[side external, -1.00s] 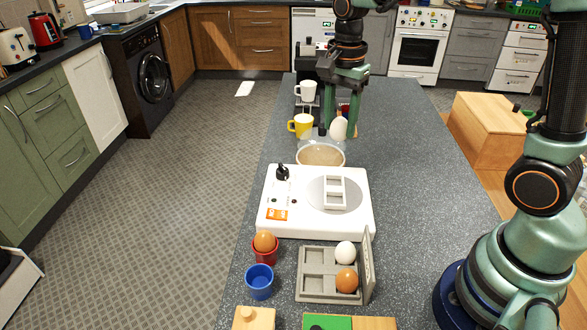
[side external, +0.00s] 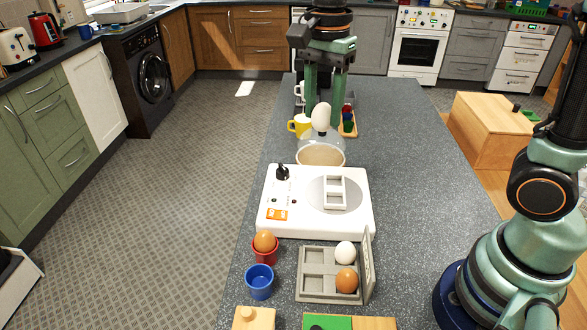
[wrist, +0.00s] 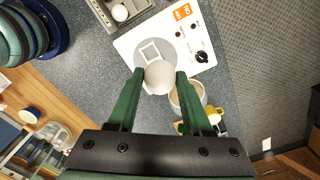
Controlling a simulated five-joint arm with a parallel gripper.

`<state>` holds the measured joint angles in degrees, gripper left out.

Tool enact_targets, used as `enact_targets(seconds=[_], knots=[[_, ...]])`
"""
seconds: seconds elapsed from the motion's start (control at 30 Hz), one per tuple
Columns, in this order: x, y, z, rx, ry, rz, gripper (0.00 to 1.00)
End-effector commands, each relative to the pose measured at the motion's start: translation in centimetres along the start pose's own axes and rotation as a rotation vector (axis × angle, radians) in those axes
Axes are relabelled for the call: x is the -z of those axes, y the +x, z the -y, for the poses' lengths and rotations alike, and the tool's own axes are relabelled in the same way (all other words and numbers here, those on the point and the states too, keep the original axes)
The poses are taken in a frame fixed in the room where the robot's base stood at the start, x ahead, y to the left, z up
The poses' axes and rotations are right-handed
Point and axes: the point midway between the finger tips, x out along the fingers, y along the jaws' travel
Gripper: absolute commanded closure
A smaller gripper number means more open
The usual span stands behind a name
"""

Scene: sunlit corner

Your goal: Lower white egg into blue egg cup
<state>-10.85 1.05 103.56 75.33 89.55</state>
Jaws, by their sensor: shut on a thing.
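My gripper (side external: 322,115) is shut on a white egg (side external: 321,117) and holds it in the air above the far side of the glass bowl. In the wrist view the egg (wrist: 158,77) sits between the two green fingers of my gripper (wrist: 157,78). The blue egg cup (side external: 260,282) stands empty on the worktop at the near left, well apart from my gripper. It is not visible in the wrist view.
A red egg cup (side external: 265,256) with a brown egg (side external: 264,241) stands behind the blue cup. A grey egg tray (side external: 316,287) holds a white egg (side external: 345,252) and a brown egg (side external: 346,280). A white cooker (side external: 291,222), a bowl (side external: 321,157) and a yellow mug (side external: 301,125) stand along the worktop.

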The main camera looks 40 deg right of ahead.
Motion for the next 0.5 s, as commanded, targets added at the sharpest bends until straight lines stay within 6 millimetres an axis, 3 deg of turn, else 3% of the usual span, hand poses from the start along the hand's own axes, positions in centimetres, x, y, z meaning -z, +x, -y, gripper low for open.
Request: enact_targets(seconds=[0.5], knots=[[-8.6,3.8,-1.0,-0.004,-0.005,-0.001,0.72]])
